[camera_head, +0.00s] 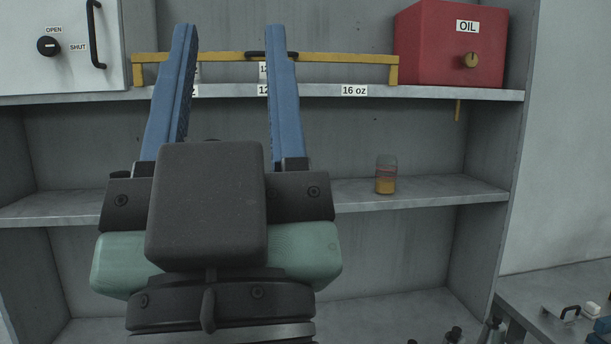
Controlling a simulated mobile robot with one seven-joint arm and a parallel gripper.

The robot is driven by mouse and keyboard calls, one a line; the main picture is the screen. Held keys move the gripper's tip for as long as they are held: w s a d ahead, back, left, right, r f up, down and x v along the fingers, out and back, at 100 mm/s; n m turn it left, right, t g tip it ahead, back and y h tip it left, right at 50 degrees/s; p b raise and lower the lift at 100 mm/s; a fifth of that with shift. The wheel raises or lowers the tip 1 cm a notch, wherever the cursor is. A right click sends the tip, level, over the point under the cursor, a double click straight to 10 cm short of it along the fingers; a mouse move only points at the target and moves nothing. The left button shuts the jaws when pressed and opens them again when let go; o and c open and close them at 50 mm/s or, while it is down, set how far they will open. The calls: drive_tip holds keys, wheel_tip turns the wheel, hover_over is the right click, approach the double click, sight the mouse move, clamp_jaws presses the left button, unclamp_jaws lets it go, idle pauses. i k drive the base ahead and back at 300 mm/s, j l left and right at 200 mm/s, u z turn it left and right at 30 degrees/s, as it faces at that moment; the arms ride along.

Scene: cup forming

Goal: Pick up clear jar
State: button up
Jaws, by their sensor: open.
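The clear jar (386,174) stands upright on the middle shelf, right of centre, with an amber or orange content in its lower part. My gripper (228,45) is in the foreground, left of the jar, with its two blue fingers pointing up and spread apart.
The grey middle shelf (440,193) is clear around the jar. Above, the upper shelf (420,93) holds a red OIL box (450,45), a yellow rail (340,58) and a white cabinet (60,45). A bench (545,290) with small items stands lower right.

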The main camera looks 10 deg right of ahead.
sight(387, 165)
drive_tip(key=i, duration=0.8)
drive_tip(key=i+z, duration=0.2)
drive_tip(key=z, duration=0.25)
drive_tip(key=i+j+z, duration=0.1)
drive_tip(key=z, duration=0.35)
drive_tip(key=i+j+z, duration=0.15)
drive_tip(key=z, duration=0.3)
drive_tip(key=i+j+z, duration=0.25)
drive_tip(key=z, duration=0.2)
drive_tip(key=i+j+z, duration=0.1)
drive_tip(key=j+z, duration=0.15)
drive_tip(key=z, duration=0.2)
